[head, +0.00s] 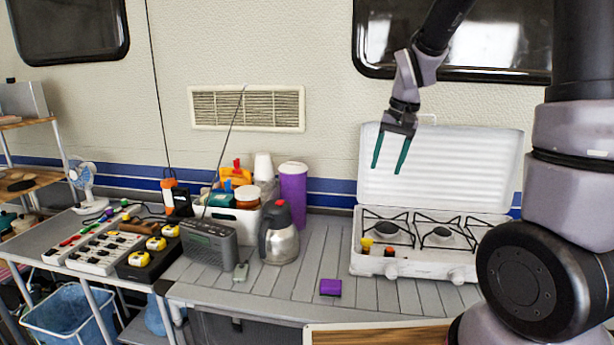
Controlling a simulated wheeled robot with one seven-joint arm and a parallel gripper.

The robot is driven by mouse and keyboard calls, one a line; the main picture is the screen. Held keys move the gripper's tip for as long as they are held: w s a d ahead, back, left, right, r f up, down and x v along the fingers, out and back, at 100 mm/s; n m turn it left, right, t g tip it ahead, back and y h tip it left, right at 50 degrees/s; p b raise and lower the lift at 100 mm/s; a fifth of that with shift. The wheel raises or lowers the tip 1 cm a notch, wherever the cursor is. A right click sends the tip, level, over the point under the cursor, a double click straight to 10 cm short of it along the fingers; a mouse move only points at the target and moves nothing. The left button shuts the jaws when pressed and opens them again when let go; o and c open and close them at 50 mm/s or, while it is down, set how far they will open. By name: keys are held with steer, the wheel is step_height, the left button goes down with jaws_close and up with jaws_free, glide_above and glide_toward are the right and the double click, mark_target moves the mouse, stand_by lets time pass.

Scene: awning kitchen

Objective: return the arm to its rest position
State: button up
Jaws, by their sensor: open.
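My gripper (391,154) hangs in the air with its fingers pointing down, in front of the raised lid of the white camping stove. Its two green fingers are apart and nothing is between them. My arm comes down from the top of the picture, and its thick lower links stand at the right edge. The gripper is well above the slatted table (320,245) and touches nothing that I can see.
The open two-burner stove (405,262) stands at right. A purple block (330,287) lies near the table's front. A steel jug (279,240), a radio (208,243) and a purple cup (293,190) stand left. The table's middle is clear.

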steer(key=s+d+r+t, duration=0.2)
steer(key=s+r, duration=0.5)
steer(key=s, duration=0.2)
steer(key=s+d+r+m+t, duration=0.1)
steer(key=s+r+t, duration=0.2)
steer(key=s+r, duration=0.5)
steer(key=shift+s+d, duration=0.35)
steer(key=shift+s, duration=0.1)
